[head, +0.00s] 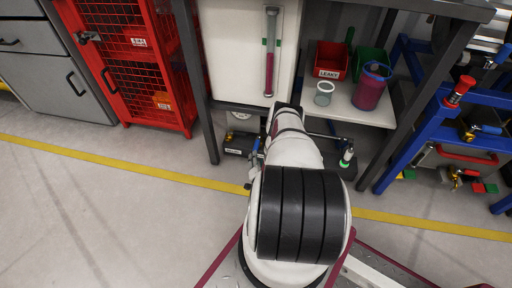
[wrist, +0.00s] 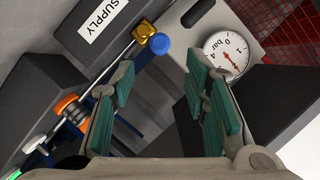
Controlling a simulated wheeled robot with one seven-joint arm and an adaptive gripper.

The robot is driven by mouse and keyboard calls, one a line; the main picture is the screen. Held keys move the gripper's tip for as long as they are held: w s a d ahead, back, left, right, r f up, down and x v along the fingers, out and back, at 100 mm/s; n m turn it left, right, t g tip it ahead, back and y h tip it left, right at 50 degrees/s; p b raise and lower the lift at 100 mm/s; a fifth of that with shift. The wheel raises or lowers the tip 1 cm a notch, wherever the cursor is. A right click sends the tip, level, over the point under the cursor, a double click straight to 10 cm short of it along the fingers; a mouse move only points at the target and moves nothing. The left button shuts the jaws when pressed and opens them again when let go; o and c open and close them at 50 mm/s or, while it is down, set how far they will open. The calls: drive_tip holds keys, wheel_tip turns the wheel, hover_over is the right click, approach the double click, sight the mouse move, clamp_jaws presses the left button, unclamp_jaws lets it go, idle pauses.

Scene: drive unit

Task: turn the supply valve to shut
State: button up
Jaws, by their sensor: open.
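The supply valve shows in the wrist view as a brass body (wrist: 145,32) on a thin metal pipe with a blue handle (wrist: 161,47). A white SUPPLY label (wrist: 102,20) is on the dark block beside it. My gripper (wrist: 160,64) is open and empty, its teal-padded fingers on either side of the view. The blue handle appears between and beyond the fingertips, near the left one; I cannot tell whether they touch. In the head view my arm hides my gripper and much of the unit.
A pressure gauge (wrist: 226,55) sits by the right finger. An orange-ringed fitting (wrist: 70,106) and a green-ended part lie on the left. In the head view, table legs (head: 199,90) flank the unit, and a blue rack (head: 430,130) stands right. The floor in front is mostly clear.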

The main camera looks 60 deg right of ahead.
sight(256, 147)
drive_tip(key=b+x, duration=0.4)
drive_tip(key=x, duration=0.6)
drive_tip(key=shift+w+d+f, duration=0.15)
drive_tip(key=shift+w+d, duration=0.1)
drive_tip(key=shift+d, duration=0.05)
clamp_jaws()
